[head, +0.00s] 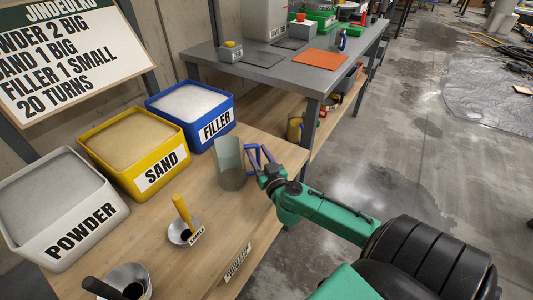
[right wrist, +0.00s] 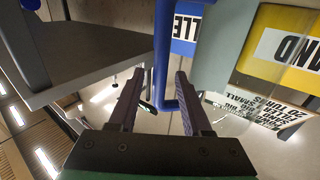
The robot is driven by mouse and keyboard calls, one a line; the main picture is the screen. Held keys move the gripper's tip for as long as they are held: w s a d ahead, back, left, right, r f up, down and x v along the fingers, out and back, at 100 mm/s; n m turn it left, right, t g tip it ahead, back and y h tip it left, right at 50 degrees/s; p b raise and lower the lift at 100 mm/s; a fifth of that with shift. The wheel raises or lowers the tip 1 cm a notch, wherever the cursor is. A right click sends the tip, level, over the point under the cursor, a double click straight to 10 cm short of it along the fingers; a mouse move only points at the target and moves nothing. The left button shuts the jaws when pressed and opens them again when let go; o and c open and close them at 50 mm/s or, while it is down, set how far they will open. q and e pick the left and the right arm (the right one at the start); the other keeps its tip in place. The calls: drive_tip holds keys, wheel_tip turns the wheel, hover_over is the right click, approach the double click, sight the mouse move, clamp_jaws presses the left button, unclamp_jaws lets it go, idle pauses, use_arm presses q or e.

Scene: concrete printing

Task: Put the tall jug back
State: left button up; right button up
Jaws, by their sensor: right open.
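The tall jug (head: 231,168), a clear grey cylinder with a blue handle (head: 253,150), stands upright on the wooden bench in front of the filler bin. My right gripper (head: 262,168) is at the handle side of the jug. In the right wrist view the two dark fingers of my right gripper (right wrist: 158,88) are apart, with the blue handle (right wrist: 162,55) between them. Whether a finger touches the handle I cannot tell. The clear jug body (right wrist: 212,50) shows just right of the handle there. My left gripper is not in view.
The white powder bin (head: 70,232), yellow sand bin (head: 160,175) and blue filler bin (head: 215,131) line the bench's back. A yellow-handled scoop (head: 182,214) and a black-handled scoop (head: 104,289) lie in front. A grey table (head: 262,77) stands behind, carrying an orange mat (head: 319,60).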

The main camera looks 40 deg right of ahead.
drive_tip(key=v, duration=0.9)
drive_tip(key=shift+s+p, duration=0.25)
drive_tip(key=shift+p, duration=0.1)
